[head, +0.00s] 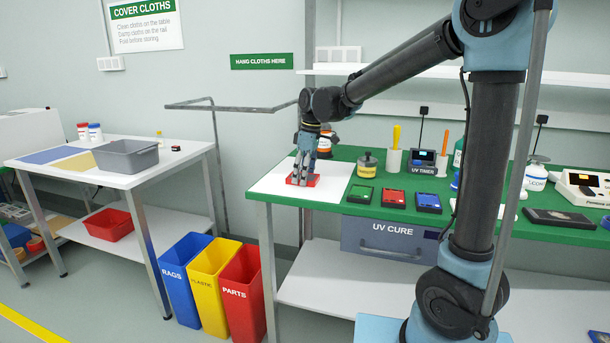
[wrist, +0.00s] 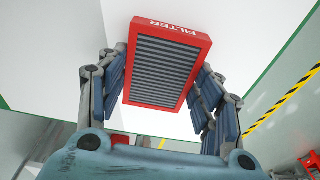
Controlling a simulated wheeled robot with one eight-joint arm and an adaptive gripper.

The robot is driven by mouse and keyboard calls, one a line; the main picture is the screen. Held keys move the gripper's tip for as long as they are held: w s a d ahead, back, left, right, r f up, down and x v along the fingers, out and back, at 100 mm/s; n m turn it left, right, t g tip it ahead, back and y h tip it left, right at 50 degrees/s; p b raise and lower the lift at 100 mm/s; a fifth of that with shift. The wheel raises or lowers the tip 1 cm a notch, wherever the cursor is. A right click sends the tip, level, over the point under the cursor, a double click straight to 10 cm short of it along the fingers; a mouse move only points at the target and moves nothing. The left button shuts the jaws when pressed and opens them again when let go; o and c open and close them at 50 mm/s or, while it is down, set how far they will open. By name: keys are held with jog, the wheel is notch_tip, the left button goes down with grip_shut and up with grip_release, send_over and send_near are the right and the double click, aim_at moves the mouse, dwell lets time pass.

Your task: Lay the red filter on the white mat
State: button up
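The red filter (wrist: 168,62) is a flat red frame with grey ribs, labelled FILTER. It lies between the two sets of blue finger pads of my gripper (wrist: 162,85), which appear to press on its opposite sides. In the head view my gripper (head: 305,168) points straight down, with the filter (head: 303,181) at its fingertips, flat over the white mat (head: 332,188). The mat is at the left end of the green table. I cannot tell whether the filter touches the mat or is just above it. The fingers partly hide the filter in the head view.
An orange-and-white jar (head: 324,145) stands behind my gripper. The mat's front is clear.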

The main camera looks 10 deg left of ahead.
aim_at(309, 177)
jog(key=o, duration=0.4)
jog(key=shift+r, duration=0.1)
jog(key=r, duration=0.4)
jog(key=d+r, duration=0.1)
jog(key=r, duration=0.7)
jog(key=shift+d, duration=0.4)
jog(key=shift+s, duration=0.1)
